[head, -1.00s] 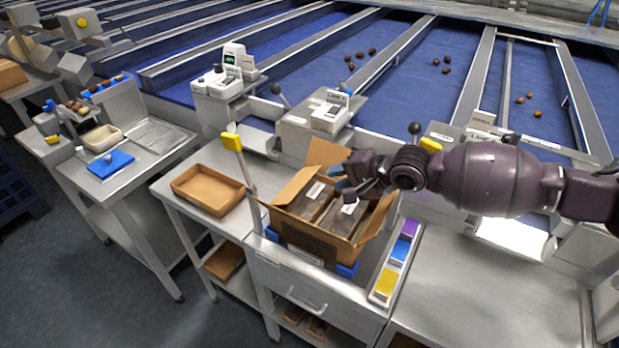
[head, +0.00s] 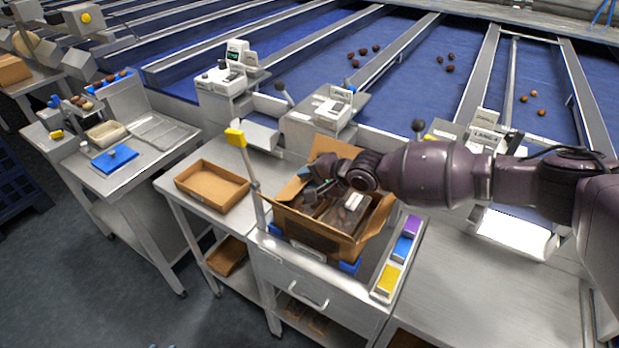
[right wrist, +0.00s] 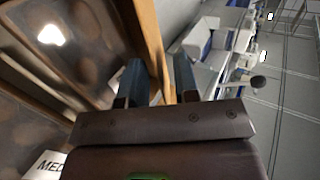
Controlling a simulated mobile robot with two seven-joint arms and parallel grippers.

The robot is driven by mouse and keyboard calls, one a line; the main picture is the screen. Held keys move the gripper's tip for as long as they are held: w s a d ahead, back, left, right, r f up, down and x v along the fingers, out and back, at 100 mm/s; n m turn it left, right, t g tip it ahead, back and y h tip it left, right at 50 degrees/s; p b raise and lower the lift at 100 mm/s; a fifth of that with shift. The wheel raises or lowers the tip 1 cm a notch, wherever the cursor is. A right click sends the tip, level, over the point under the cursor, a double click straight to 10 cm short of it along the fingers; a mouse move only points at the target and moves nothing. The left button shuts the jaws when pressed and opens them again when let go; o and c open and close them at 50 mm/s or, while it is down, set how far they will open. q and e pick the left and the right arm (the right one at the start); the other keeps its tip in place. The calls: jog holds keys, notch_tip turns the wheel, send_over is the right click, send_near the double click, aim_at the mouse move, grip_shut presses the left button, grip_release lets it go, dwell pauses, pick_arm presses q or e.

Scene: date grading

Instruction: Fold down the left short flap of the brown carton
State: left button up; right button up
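The brown carton (head: 303,233) stands open on the steel bench with dark packs (head: 345,212) inside. Its left short flap (head: 288,191) stands up and leans outward, partly hidden by my right gripper. My right gripper (head: 316,188) is over the carton's left part, close to that flap's inner side. In the right wrist view its two fingers (right wrist: 160,80) are apart, and a brown cardboard edge (right wrist: 146,40) runs between and beyond them. I cannot tell whether they touch it. My left gripper is not in view.
The carton's far flap (head: 333,147) stands up and its right flap (head: 376,222) leans outward. A post with a yellow top (head: 236,137) rises left of the carton, beside an empty brown tray (head: 212,205). A strip of coloured blocks (head: 402,248) lies to the right.

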grip_shut()
jog(key=shift+s+d+f+y+b, duration=0.15)
jog(key=shift+f+y+b, duration=0.25)
jog(key=shift+b, duration=0.6)
jog(key=shift+f+t+b, duration=0.1)
jog(key=shift+t+b, duration=0.25)
jog(key=shift+t, duration=0.05)
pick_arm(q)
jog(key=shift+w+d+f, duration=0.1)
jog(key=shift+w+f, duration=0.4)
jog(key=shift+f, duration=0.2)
pick_arm(e)
grip_release()
jog(key=shift+d+r, duration=0.1)
jog(key=shift+r, duration=0.1)
